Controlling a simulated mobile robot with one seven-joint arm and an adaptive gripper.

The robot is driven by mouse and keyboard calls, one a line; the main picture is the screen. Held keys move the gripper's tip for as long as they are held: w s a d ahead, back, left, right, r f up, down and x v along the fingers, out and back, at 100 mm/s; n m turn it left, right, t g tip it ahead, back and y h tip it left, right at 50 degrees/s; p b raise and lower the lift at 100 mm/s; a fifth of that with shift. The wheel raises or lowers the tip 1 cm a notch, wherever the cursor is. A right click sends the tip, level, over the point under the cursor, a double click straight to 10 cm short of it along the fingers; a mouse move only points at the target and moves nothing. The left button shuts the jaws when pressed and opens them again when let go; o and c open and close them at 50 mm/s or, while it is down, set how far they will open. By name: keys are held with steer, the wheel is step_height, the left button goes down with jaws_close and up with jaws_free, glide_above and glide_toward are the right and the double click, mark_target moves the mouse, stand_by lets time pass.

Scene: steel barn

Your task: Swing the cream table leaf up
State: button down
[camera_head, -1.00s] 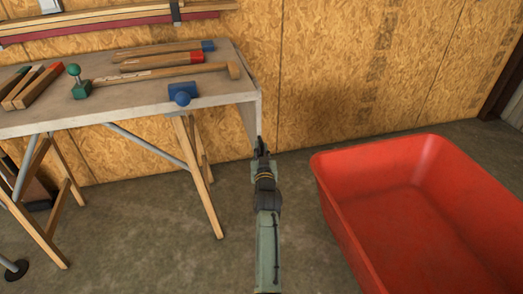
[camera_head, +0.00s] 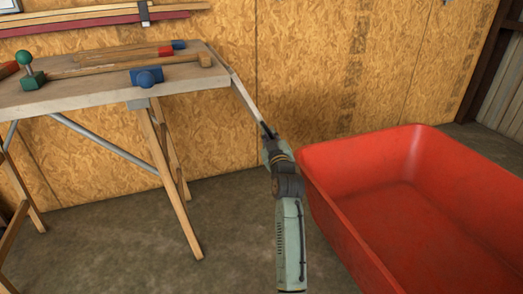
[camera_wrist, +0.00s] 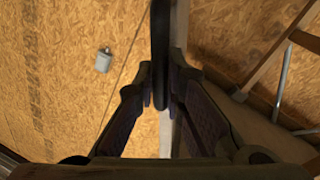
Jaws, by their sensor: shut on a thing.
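The cream table leaf (camera_head: 244,97) is on the right end of the pale workbench (camera_head: 110,91). It slants down and outward to the right, seen nearly edge-on, below the level of the top. My gripper (camera_head: 267,130) is at the leaf's lower outer end and shut on it. In the wrist view my gripper (camera_wrist: 161,90) has its fingers on both sides of a dark upright strip, with a pale strip just beside it. Exactly where the fingers touch the leaf is too small to tell.
A large red tub (camera_head: 320,185) stands close to the right of my arm. A blue clamp-like piece (camera_head: 147,77) and a long mallet (camera_head: 130,66) lie on the bench. Wooden trestle legs (camera_head: 172,180) stand below. The chipboard wall (camera_head: 310,70) is behind.

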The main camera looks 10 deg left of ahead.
steer(key=shift+w+d+r+n+b, duration=0.25)
steer(key=shift+d+r+n+b, duration=0.2)
steer(key=shift+r, duration=0.2)
steer(key=c, duration=1.7)
jaws_free()
steer(key=shift+a+r, duration=0.1)
steer(key=shift+a, duration=0.1)
steer(key=shift+o, duration=0.2)
steer(key=v, duration=0.7)
steer(key=shift+s+d+f, duration=0.2)
steer(key=shift+d+f, duration=0.05)
steer(key=shift+f, duration=0.15)
